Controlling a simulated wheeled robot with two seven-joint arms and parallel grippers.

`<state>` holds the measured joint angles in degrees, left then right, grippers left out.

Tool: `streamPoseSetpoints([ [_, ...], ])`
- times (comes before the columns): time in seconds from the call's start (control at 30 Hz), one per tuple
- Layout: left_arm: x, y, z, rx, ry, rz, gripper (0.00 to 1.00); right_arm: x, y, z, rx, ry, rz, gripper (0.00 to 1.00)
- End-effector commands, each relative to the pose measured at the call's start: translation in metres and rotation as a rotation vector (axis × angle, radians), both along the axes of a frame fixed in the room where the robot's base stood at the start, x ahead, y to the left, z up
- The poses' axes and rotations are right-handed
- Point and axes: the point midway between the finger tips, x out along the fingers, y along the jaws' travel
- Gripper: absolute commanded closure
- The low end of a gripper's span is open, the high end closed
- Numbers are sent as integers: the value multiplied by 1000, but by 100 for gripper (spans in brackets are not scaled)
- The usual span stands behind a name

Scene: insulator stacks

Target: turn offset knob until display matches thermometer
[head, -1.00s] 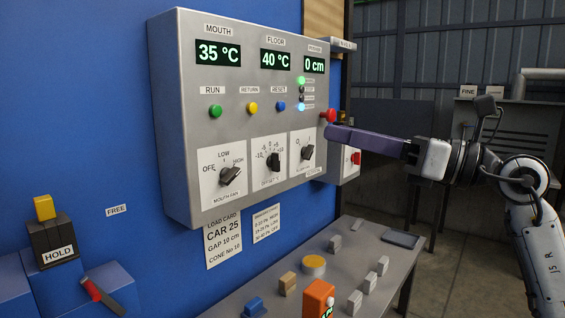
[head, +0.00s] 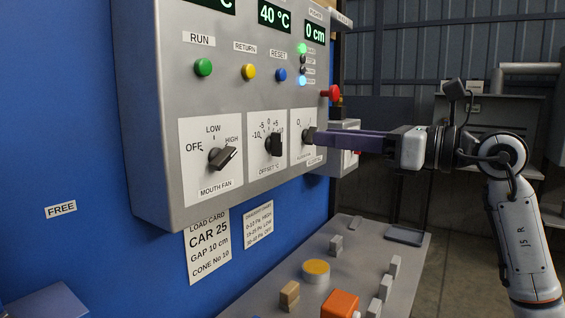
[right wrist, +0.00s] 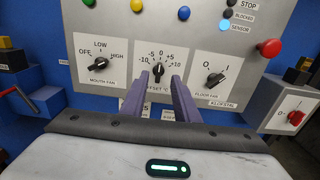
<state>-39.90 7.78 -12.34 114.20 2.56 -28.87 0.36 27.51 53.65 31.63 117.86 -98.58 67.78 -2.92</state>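The black offset knob (head: 274,143) is on the grey panel (head: 170,90), between the mouth fan and floor fan knobs. It points roughly upward; its exact mark is unclear. The floor display (head: 274,15) reads 40 °C; the mouth display is mostly cut off above. My right gripper (head: 312,137) reaches in from the right, its fingertips over the floor fan knob in the head view. In the right wrist view its fingers (right wrist: 159,78) are apart, with the offset knob (right wrist: 158,69) between their tips; contact cannot be told. An orange device (head: 340,304) on the table is cut off, its readout hidden.
The mouth fan knob (head: 222,157) is to the left and the floor fan knob (right wrist: 214,79) close on the right. A red button (head: 331,93) sticks out at the panel's right side. The grey table (head: 345,270) below holds several small blocks and a yellow-topped disc (head: 316,271).

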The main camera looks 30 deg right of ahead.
Motion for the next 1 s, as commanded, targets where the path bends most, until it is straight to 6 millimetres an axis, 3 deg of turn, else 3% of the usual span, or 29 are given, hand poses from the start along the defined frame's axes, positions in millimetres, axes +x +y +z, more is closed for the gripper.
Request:
streamPoseSetpoints([
  [0.1,1,-1,-13,0,-3,-3,52,0,0,-19,0,0,0,72],
  [0.27,3,-2,-7,-2,-9,-4,52,7,3,-19,3,1,1,72],
  [0.7,10,-2,17,4,-22,-1,52,77,32,-16,3,0,3,72],
  [1.0,9,-2,16,3,-16,1,52,95,40,-19,0,0,1,72],
])
